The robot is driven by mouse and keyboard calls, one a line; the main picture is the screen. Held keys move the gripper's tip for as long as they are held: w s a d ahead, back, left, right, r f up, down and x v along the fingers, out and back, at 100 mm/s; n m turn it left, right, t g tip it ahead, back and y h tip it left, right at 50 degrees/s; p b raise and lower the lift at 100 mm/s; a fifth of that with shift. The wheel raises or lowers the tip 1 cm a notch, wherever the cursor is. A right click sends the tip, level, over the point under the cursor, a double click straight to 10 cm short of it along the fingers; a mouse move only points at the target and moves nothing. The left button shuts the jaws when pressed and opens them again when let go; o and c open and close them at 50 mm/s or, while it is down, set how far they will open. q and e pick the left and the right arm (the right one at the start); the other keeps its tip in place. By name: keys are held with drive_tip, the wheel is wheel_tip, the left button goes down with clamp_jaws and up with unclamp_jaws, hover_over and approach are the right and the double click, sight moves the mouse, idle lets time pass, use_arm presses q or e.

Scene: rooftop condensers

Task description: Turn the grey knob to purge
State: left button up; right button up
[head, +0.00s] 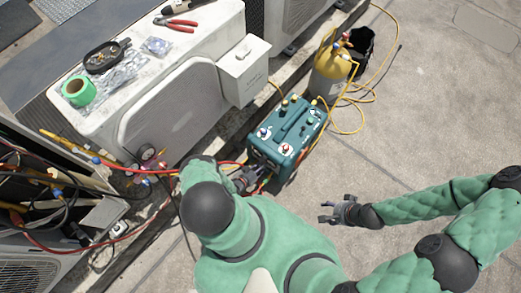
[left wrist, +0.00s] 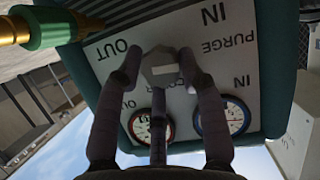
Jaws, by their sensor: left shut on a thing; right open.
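The teal recovery machine (head: 290,128) stands on the ground in the head view. In the left wrist view its pale panel (left wrist: 230,72) appears upside down, with IN, PURGE and OUT lettering and a partly hidden word behind my fingers. The grey knob (left wrist: 163,68) is on this panel. My left gripper (left wrist: 160,72) is shut on the knob, with fingers on both sides of it. In the head view my left gripper (head: 248,180) is at the machine's near left side, and the knob is hidden. My right gripper (head: 338,211) is open and empty above the pavement.
A red-ringed gauge (left wrist: 148,130) and a blue-ringed gauge (left wrist: 222,117) sit on the panel. A brass fitting (left wrist: 14,30) projects at upper left. A yellow-topped cylinder (head: 332,70) and yellow hose (head: 352,130) are behind the machine. A condenser (head: 170,120) stands left. Pavement at right is clear.

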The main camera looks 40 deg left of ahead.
use_arm(q)
drive_tip(key=shift+w+a+r+n, duration=0.15)
drive_tip(key=shift+w+a+n, duration=0.05)
drive_tip(key=shift+a+n, duration=0.1)
drive_tip(key=o, duration=1.1)
drive_tip(key=shift+d, duration=0.1)
drive_tip(key=v, duration=1.2)
drive_tip(key=shift+a, duration=0.2)
drive_tip(key=shift+s+f, duration=0.15)
drive_tip(key=shift+f, duration=0.1)
